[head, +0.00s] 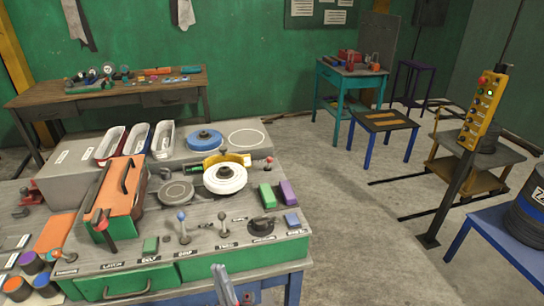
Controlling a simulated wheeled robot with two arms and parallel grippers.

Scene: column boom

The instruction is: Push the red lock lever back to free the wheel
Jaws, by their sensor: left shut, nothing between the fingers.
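A white wheel (225,178) lies flat on the grey console top, with a yellow curved part (212,161) behind it. A small red-topped lever (268,162) stands just right of the wheel, upright as far as I can tell. Whether it touches the wheel is too small to tell. My left gripper (221,270) shows at the bottom edge, in front of the console's front side. It is shut and empty, well apart from the lever and the wheel. My right gripper is not in view.
A blue-knobbed lever (182,226), a grey-knobbed lever (222,222) and a black knob (262,224) stand along the console's front. An orange-lidded box (118,192) is at left. Green (267,195) and purple (287,193) blocks lie at right. Open floor is beyond.

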